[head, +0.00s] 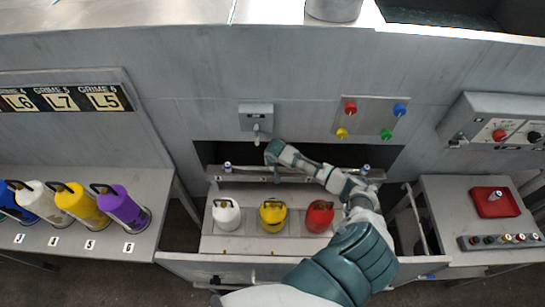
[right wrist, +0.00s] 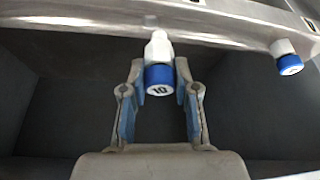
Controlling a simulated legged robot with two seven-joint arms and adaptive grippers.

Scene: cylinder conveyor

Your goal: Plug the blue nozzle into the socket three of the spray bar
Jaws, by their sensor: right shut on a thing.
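The spray bar (head: 290,177) is a long metal bar in front of the dark opening; it also crosses the top of the right wrist view (right wrist: 90,24). My right gripper (head: 274,152) is at the bar, left of its middle. In the right wrist view my right gripper (right wrist: 159,95) is shut on the blue nozzle (right wrist: 160,78), white with a blue ring marked 10. The nozzle's white end points at the bar's face; I cannot tell whether it is in a socket. The head view hides this nozzle behind the gripper. My left gripper is not in view.
Another blue-ringed nozzle (right wrist: 287,55) sits on the bar. White (head: 226,214), yellow (head: 273,215) and red (head: 320,216) containers stand below the bar. A red tray (head: 494,203) with a nozzle lies on the right table. Several coloured canisters stand on the left table.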

